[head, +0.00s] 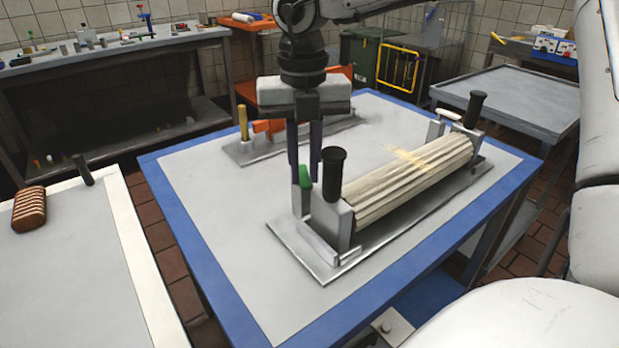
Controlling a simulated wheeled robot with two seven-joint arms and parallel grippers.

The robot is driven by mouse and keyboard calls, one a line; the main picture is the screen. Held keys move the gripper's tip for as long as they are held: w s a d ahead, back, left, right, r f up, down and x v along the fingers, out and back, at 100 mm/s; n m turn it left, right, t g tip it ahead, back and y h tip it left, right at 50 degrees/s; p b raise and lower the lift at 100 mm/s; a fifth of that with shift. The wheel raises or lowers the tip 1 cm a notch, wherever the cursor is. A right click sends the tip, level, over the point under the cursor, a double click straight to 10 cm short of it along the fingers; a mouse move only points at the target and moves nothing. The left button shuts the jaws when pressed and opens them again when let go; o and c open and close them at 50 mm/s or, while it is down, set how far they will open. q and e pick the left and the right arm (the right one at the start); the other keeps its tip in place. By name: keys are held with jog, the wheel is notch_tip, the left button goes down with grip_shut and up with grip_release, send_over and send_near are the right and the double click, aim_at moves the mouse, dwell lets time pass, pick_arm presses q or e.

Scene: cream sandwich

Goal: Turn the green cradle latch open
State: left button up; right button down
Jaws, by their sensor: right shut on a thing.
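The green cradle latch (304,178) stands at the near left end of a cradle (340,222), beside a black knob (333,172). The cradle holds a pale ribbed roller (410,178) on a metal base plate (300,262). My right gripper (304,162) points straight down from above, its dark fingers on either side of the latch, shut on it. The fingers hide part of the latch, so its exact angle is hard to tell. My left gripper is not in view.
A second plate with a yellow post (243,122) and an orange part (268,126) lies behind on the blue-edged table (215,262). A second black knob (474,108) stands at the roller's far end. A brown ribbed block (28,209) is on the left table.

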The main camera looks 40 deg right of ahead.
jog(key=shift+w+a+f+m+b, duration=0.15)
jog(key=shift+w+a+m+b, duration=0.1)
jog(key=shift+m+b, duration=0.5)
jog(key=shift+w+a+m, duration=0.1)
jog(key=shift+m, duration=0.55)
jog(key=w+m, duration=0.1)
jog(key=m, duration=0.2)
jog(key=w+m, duration=0.1)
jog(key=m, duration=0.2)
jog(key=m+b, duration=0.1)
jog(key=m, duration=0.2)
jog(key=shift+w+a+r, duration=0.2)
jog(key=shift+w+a, duration=0.2)
jog(key=shift+m, duration=0.3)
jog(key=c, duration=1.7)
grip_release()
